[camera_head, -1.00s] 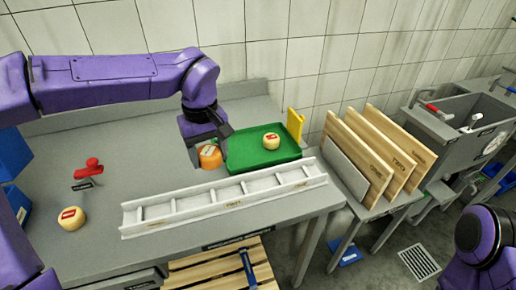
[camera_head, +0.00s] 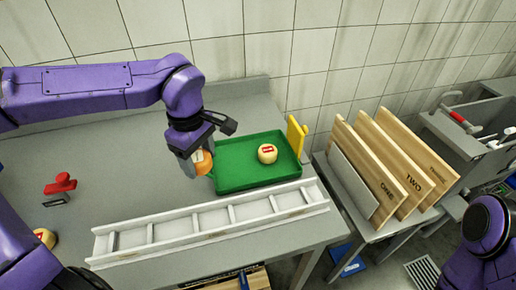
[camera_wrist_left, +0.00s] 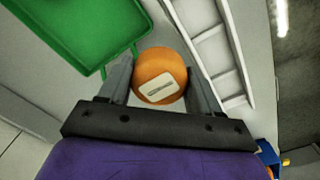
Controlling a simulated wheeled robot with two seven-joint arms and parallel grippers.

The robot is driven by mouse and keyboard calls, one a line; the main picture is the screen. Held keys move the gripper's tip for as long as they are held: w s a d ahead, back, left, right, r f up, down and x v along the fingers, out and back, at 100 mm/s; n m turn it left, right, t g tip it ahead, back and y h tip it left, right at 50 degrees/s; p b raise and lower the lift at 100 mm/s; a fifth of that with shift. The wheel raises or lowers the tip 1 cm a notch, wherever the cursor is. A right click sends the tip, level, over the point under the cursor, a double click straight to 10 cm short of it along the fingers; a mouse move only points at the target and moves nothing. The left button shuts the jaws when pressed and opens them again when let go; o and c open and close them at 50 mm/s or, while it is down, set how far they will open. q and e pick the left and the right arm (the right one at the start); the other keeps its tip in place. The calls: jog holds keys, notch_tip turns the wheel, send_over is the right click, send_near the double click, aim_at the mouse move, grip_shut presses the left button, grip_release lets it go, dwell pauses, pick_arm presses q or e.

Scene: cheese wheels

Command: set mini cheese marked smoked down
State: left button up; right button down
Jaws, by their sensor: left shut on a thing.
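My left gripper (camera_head: 200,163) is shut on an orange mini cheese (camera_head: 204,163) at the tray's left edge. In the left wrist view the orange cheese (camera_wrist_left: 160,72) sits between the two fingers, with a pale label whose word is too small to read. The green tray (camera_head: 232,181) is right beside it, and in the wrist view it lies at the upper left (camera_wrist_left: 75,30). Whether the cheese touches the counter or hangs just above it I cannot tell. My right gripper is out of view.
A pale cheese with a red label (camera_head: 267,153) sits in the tray. A white slotted rack (camera_head: 210,222) runs along the counter's front. A red stamp (camera_head: 60,183) and another pale cheese (camera_head: 45,237) are at left. Wooden boards (camera_head: 385,165) stand at right.

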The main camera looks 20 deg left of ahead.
aim_at(208, 154)
pick_arm(q)
jog(key=w+b, duration=0.1)
jog(key=w+f+b, duration=0.1)
jog(key=w, duration=0.1)
jog(key=shift+d+f+b, duration=0.15)
jog(key=shift+f+b, duration=0.15)
jog(key=shift+b, duration=0.1)
jog(key=w+f+p, duration=0.1)
jog(key=w+f, duration=0.1)
jog(key=w, duration=0.1)
jog(key=w+d+f+p, duration=0.1)
jog(key=w+f, duration=0.2)
jog(key=w, duration=0.1)
jog(key=w+d+f+p, duration=0.1)
jog(key=w+f, duration=0.2)
jog(key=shift+w, duration=0.4)
notch_tip(208, 154, down, 3)
jog(key=shift+r, duration=0.1)
jog(key=shift+w+f, duration=0.1)
jog(key=shift+f, duration=0.15)
jog(key=o, duration=1.2)
